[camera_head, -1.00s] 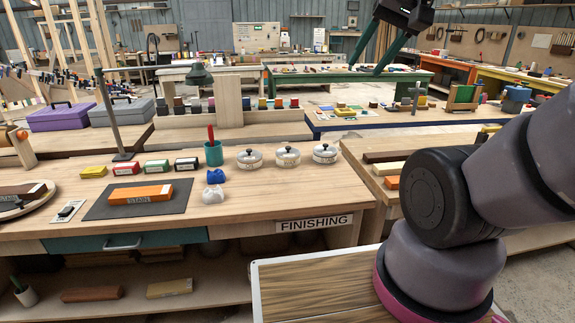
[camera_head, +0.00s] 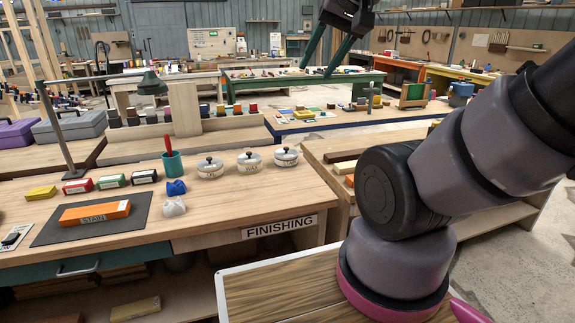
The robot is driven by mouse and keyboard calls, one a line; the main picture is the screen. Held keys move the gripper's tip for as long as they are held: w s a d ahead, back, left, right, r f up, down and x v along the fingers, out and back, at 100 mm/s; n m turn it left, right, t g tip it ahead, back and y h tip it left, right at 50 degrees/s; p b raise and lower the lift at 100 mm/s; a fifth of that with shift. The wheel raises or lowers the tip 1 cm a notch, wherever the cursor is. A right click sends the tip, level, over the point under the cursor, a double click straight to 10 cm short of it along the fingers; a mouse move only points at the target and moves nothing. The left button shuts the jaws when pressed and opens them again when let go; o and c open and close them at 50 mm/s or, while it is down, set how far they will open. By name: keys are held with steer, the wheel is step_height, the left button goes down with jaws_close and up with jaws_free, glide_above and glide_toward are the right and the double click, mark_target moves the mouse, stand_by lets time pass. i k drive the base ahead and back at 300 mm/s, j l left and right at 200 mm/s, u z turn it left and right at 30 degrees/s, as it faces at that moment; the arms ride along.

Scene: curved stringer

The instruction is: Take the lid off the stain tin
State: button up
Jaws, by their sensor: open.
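Three round pale tins with dark-knobbed lids stand in a row on the finishing bench: the left tin (camera_head: 210,168), the middle tin (camera_head: 249,162) and the right tin (camera_head: 286,157). All three lids are on. Their labels are too small to read surely, so I cannot tell which is the stain tin. My gripper (camera_head: 317,70) is in the upper part of the view, its two green fingers apart and pointing down, with nothing between them. In the picture it is above and right of the tins, well clear of them.
A green cup (camera_head: 172,164) with a red-handled tool stands left of the tins. Blue (camera_head: 176,187) and white (camera_head: 174,208) lumps lie in front. An orange block (camera_head: 95,213) lies on a dark mat (camera_head: 50,233). A lamp post (camera_head: 60,130) stands at left. Bench space right of the tins is clear.

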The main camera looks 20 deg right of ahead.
mark_target(286, 153)
steer(key=i+l, duration=0.85)
steer(key=i, duration=0.1)
